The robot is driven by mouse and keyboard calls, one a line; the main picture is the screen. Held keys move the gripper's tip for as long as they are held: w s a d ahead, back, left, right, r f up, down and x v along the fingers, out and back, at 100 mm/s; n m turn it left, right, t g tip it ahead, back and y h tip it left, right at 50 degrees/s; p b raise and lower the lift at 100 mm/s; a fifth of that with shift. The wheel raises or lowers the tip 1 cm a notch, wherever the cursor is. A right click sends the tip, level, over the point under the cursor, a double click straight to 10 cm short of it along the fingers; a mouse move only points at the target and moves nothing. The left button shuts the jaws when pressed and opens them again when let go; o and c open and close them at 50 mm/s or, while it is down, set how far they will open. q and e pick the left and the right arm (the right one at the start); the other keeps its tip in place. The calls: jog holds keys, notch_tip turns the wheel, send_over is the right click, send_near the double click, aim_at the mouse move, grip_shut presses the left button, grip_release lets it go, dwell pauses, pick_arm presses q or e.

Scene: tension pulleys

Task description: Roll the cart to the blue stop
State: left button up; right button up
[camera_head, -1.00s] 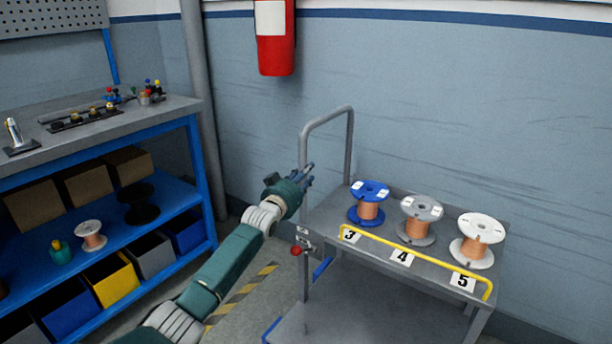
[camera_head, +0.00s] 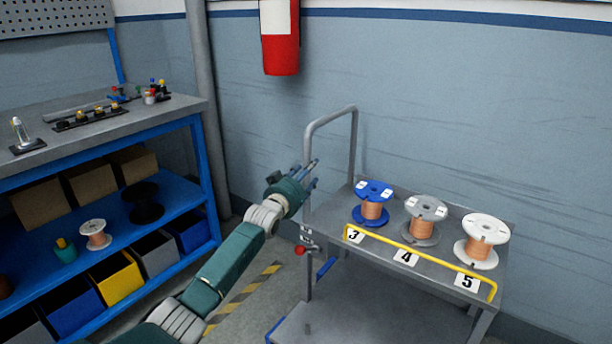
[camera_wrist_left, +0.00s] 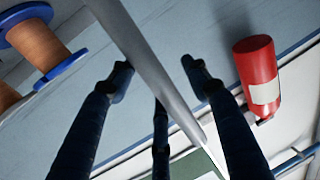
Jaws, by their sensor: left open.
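The grey cart (camera_head: 395,262) stands by the wall with its tubular handle (camera_head: 353,140) at its left end. My left gripper (camera_head: 309,176) is open at the near upright of that handle. In the left wrist view the handle bar (camera_wrist_left: 150,70) runs diagonally between the spread fingers (camera_wrist_left: 160,85); I cannot tell whether they touch it. Blue pieces show low at the cart's left side (camera_head: 326,267) and lower edge (camera_head: 275,327); I cannot tell whether either is the blue stop. The cart's wheels are out of view. My right gripper is not in view.
Blue (camera_head: 372,203), grey (camera_head: 424,219) and white (camera_head: 482,240) spools stand on the cart behind a yellow rail (camera_head: 420,260). A blue-framed workbench (camera_head: 203,160) stands at left. A striped floor line (camera_head: 245,292) lies between. A red extinguisher (camera_head: 281,50) hangs on the wall.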

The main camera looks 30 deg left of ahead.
pick_arm(q)
jog(key=s+d, duration=0.2)
jog(key=s, duration=1)
jog(key=shift+w, duration=0.1)
